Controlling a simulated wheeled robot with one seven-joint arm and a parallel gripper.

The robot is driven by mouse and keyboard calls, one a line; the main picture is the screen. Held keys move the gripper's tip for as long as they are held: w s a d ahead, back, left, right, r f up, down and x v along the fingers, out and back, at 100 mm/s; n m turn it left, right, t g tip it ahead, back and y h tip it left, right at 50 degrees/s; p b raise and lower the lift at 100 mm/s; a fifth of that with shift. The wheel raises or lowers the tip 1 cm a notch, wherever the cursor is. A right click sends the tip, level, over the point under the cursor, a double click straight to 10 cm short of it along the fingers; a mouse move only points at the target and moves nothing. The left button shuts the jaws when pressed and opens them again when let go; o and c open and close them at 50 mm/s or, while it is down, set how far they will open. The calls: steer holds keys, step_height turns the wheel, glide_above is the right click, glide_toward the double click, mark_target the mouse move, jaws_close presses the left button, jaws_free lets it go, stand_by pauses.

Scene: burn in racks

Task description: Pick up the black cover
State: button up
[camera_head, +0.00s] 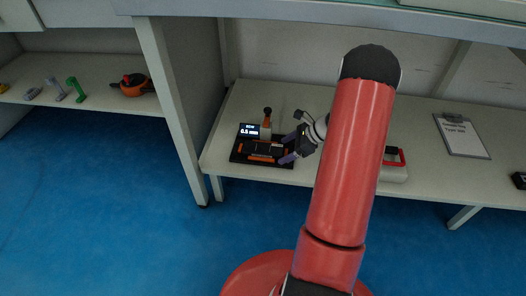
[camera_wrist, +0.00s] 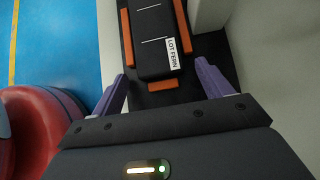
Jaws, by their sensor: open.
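The black cover (camera_wrist: 155,40) is a dark block with thin white lines and a white label reading "LOT FERN". It sits among orange pieces on a black base (camera_head: 236,158), which stands on the left part of the white table. In the head view the cover (camera_head: 262,147) is small and dark. My gripper (camera_wrist: 161,69) is open, with one purple finger to each side of the cover's near end. Nothing is between the fingers in its grasp. In the head view my gripper (camera_head: 287,148) is at the right side of the base; its height above the cover is hard to tell.
A red-handled case (camera_head: 394,172) and a clipboard (camera_head: 461,135) lie to the right. A shelf at left holds an orange tool (camera_head: 134,88) and a green item (camera_head: 76,89).

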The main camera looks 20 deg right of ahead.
steer(key=shift+a+f, duration=0.1)
steer(key=shift+c, duration=0.5)
steer(key=c, duration=1)
steer(key=shift+c, duration=0.2)
